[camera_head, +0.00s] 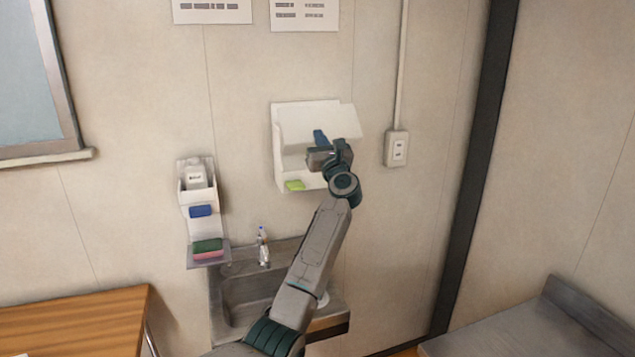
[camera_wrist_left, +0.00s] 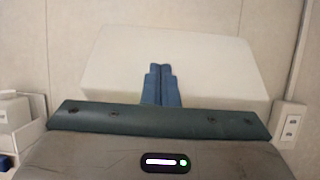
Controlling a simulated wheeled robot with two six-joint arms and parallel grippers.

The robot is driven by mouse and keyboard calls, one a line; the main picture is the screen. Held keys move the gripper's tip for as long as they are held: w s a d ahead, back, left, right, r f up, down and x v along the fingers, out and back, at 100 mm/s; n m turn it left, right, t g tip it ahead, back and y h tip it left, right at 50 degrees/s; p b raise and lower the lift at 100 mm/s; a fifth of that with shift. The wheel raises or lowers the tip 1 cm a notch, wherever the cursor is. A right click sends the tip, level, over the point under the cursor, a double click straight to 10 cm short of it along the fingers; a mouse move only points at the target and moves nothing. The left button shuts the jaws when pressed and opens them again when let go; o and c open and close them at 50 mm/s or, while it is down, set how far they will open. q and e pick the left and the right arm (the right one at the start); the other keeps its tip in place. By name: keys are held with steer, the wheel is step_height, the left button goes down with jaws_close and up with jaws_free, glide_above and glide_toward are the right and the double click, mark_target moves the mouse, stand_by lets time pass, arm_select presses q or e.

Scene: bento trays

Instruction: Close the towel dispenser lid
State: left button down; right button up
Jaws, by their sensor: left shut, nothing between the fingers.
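The white towel dispenser (camera_head: 290,128) is fixed to the wall above the sink. Its lid (camera_head: 345,122) stands open, tilted out from the body at the upper right. A green item (camera_head: 295,185) shows at the dispenser's lower left. My left gripper (camera_head: 320,137) is in front of the dispenser, its blue fingers together and empty. In the left wrist view the shut fingers (camera_wrist_left: 161,84) overlap a broad white panel, which looks like the lid (camera_wrist_left: 200,60). I cannot tell whether they touch it. My arm hides the dispenser's lower right. My right gripper is not in view.
A metal sink (camera_head: 232,300) with a faucet (camera_head: 263,246) is below. A wall holder (camera_head: 190,190) with a bottle and sponges hangs to the left. A wall outlet (camera_head: 397,148) is right of the dispenser. A wooden table (camera_head: 80,325) is at lower left.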

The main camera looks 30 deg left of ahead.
arm_select(q)
steer(key=shift+w+a+r, duration=0.2)
steer(key=shift+w+a, duration=0.05)
steer(key=shift+a, duration=0.05)
steer(key=shift+d, duration=0.1)
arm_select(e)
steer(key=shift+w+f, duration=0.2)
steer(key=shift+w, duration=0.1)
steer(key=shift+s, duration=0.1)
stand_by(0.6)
